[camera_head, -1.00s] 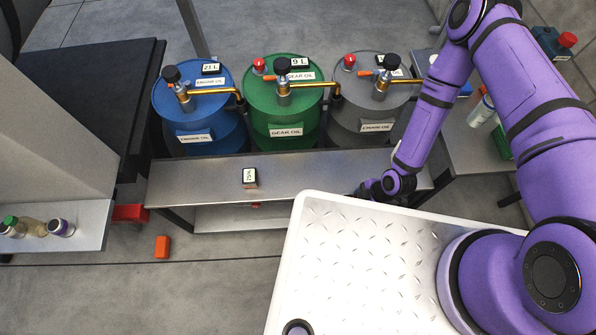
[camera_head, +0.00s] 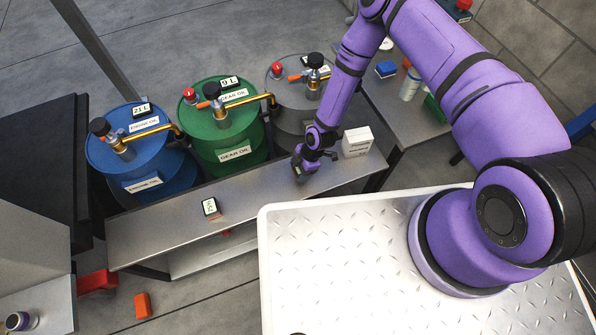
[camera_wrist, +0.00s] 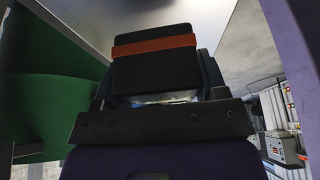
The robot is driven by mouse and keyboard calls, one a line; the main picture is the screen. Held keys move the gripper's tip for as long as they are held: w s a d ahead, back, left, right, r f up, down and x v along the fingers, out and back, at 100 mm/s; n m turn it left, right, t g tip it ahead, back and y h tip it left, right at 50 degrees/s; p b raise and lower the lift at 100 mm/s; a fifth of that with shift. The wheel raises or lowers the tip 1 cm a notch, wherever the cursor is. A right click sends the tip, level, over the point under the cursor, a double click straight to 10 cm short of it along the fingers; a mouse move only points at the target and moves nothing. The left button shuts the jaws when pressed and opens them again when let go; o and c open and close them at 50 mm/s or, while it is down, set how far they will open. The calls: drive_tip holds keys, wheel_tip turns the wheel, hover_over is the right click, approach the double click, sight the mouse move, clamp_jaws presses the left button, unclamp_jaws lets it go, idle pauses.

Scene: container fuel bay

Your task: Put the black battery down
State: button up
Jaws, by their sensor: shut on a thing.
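The black battery (camera_wrist: 155,65) is a dark block with an orange band. In the wrist view it sits between the fingers of my gripper (camera_wrist: 158,85), which is shut on it. In the head view my gripper (camera_head: 301,173) points down at the right part of the grey metal bench (camera_head: 265,184), in front of the grey drum. The battery is mostly hidden by the gripper there. I cannot tell whether it touches the bench top.
A white box (camera_head: 357,142) stands on the bench just right of my gripper. A small labelled block (camera_head: 211,208) stands further left, with clear bench between. Blue (camera_head: 150,165), green (camera_head: 226,137) and grey (camera_head: 292,105) drums with pumps stand behind.

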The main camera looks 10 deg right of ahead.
sight(298, 172)
drive_tip(key=shift+w+a, duration=0.25)
drive_tip(key=shift+w, duration=0.2)
drive_tip(key=shift+f, duration=1.75)
drive_tip(key=o, duration=1.2)
drive_tip(key=shift+f, duration=0.1)
drive_tip(key=shift+c, duration=0.2)
drive_tip(key=v, duration=1.2)
